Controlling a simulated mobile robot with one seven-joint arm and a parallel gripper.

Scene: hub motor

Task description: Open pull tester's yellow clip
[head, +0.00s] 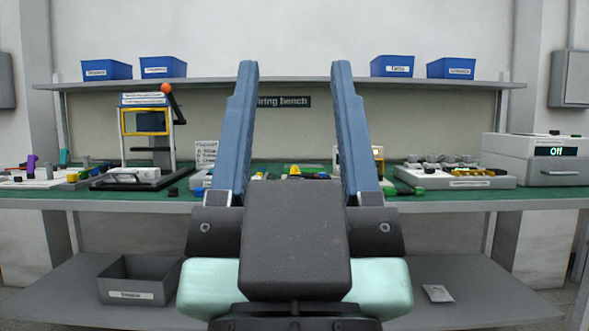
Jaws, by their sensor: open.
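My gripper (295,68) is open and empty. Its two blue fingers point up and stand wide apart in front of the bench. I cannot say for sure which device is the pull tester. A small beige device (376,156) with a yellow part stands on the bench, partly hidden behind the right finger. Yellow pieces also lie on a grey tray (455,180) farther right. No label in view reads as pull tester, and no yellow clip can be made out clearly.
The green-topped bench (170,192) is crowded. A black press stand (125,183) with a yellow frame and an orange ball is at left. A white box (540,172) reading "Off" is at right. Blue bins (450,68) line the upper shelf. A grey bin (128,283) sits below.

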